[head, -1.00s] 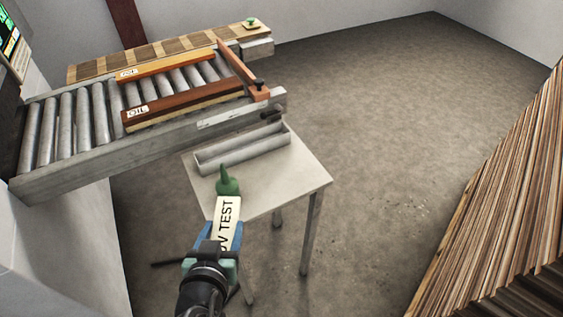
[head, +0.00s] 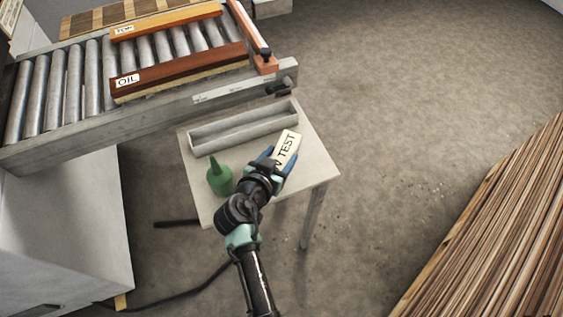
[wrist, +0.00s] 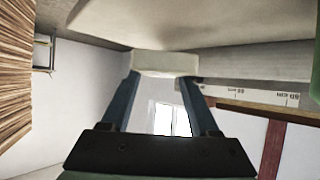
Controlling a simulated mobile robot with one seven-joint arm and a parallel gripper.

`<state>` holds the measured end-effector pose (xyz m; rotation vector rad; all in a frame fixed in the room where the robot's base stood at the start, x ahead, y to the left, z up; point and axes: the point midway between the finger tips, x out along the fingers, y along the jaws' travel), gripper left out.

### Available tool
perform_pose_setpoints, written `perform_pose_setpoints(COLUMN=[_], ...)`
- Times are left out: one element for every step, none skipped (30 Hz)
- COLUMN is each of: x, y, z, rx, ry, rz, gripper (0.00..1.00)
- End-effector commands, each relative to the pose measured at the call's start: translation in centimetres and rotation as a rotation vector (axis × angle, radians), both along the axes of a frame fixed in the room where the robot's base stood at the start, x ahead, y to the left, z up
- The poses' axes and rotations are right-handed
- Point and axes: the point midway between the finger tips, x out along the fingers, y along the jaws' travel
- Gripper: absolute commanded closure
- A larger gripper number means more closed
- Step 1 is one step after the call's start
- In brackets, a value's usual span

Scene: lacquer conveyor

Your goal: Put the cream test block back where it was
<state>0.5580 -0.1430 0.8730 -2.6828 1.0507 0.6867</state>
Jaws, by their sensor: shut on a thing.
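The cream test block (head: 286,146), marked with "TEST" lettering, is in my gripper (head: 274,161) in the head view. The lower part of the block's label is hidden by the gripper.
A long grey trough (head: 205,149) lies on the table behind my gripper, and a green bottle (head: 219,181) stands left of it. The roller conveyor (head: 62,95) carries boards marked OIL (head: 180,75) and TOP (head: 165,22). Stacked planks (head: 495,235) fill the lower right.

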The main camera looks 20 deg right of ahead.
Motion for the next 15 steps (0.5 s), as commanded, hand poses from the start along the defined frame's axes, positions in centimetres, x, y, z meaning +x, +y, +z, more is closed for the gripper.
perform_pose_setpoints(x=[0.1, 0.1, 0.0, 0.0, 0.0, 0.1, 0.1, 0.1, 0.1, 0.1, 0.1, 0.1, 0.1, 0.1, 0.1], y=[0.0, 0.0, 0.0, 0.0, 0.0, 0.0, 0.0, 0.0, 0.0, 0.0, 0.0, 0.0, 0.0, 0.0, 0.0], z=[-0.4, -0.7, -1.2, -1.6, -2.2, -2.8, -3.2, -3.6, -4.0, -4.2, -4.4, -4.5, -4.5, -4.5, -4.5], rx=[0.000, 0.000, 0.000, -0.001, 0.000, 0.000, -0.001, -0.001, 0.000, -0.001, 0.000, 0.001, 0.001, 0.001, 0.001], ry=[-0.001, -0.001, 0.000, 0.001, 0.001, 0.001, 0.001, 0.001, -0.001, -0.002, -0.001, -0.003, -0.003, -0.003, -0.003], rz=[0.001, 0.001, 0.001, 0.000, 0.000, 0.001, 0.000, 0.000, 0.001, 0.001, 0.001, 0.001, 0.001, 0.001, 0.001], gripper=[1.00, 1.00, 1.00, 1.00, 1.00, 1.00, 1.00, 1.00, 1.00, 1.00, 1.00, 1.00, 1.00, 1.00, 1.00])
